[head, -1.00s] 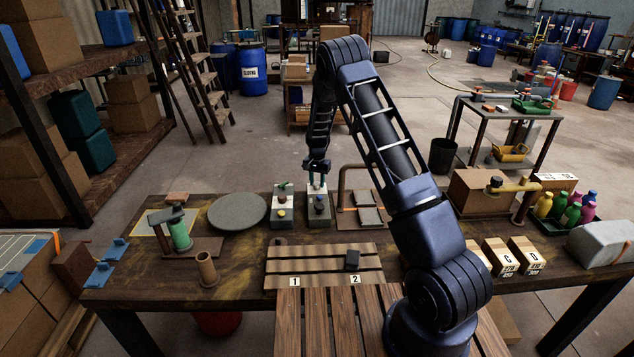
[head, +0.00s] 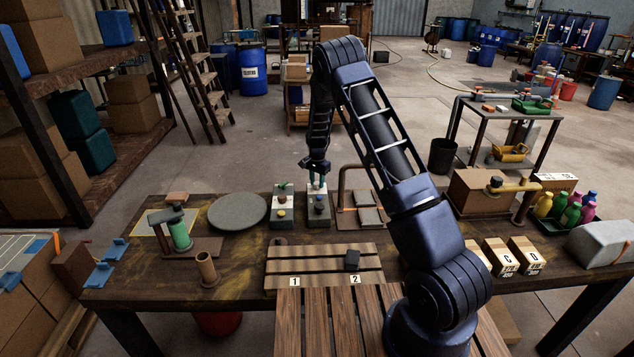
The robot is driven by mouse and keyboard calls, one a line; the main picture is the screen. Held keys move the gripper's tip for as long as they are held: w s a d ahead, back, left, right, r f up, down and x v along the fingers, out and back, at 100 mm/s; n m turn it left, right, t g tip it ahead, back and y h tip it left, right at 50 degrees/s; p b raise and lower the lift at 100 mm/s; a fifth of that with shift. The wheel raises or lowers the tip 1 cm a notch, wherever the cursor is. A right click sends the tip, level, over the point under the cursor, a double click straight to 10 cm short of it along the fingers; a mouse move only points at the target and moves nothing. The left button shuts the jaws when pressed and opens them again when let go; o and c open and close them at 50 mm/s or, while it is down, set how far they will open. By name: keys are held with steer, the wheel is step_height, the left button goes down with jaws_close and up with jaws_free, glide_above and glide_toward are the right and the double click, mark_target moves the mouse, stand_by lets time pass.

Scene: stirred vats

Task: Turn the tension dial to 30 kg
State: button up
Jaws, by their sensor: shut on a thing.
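Two small grey control boxes with pale panels stand side by side at the back of the workbench. The left box (head: 283,213) has a green top piece and a yellow knob. My gripper (head: 317,182) points down at the top of the right box (head: 319,212) and is shut on a small dial there. The fingers mostly hide this dial, and its scale and reading are too small to tell. A small dark knob shows lower on the right box's face.
A round grey plate (head: 237,211) lies left of the boxes. A bent pipe stand with grey blocks (head: 368,216) is close on the right.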

steer(key=o, duration=1)
step_height(320, 180, up, 11)
step_height(320, 180, up, 16)
steer(key=n+t+y, duration=0.1)
steer(key=n, duration=0.1)
glide_above(317, 183)
steer(key=s+d, duration=0.8)
steer(key=s, duration=0.1)
steer(key=s+d+r+n+t, duration=0.1)
steer(key=s+d+r, duration=0.5)
steer(key=s+r, duration=0.45)
steer(key=s+d+n+t, duration=0.1)
steer(key=s+d, duration=0.1)
steer(key=s, duration=0.8)
steer(key=s+d+r+n, duration=0.1)
steer(key=s+d+n, duration=0.1)
steer(key=s, duration=0.7)
steer(key=s+d+r+n+t+h, duration=0.1)
steer(key=s+d, duration=0.3)
steer(key=s, duration=0.6)
steer(key=shift+s+r+t, duration=0.25)
steer(key=shift+s+t, duration=0.05)
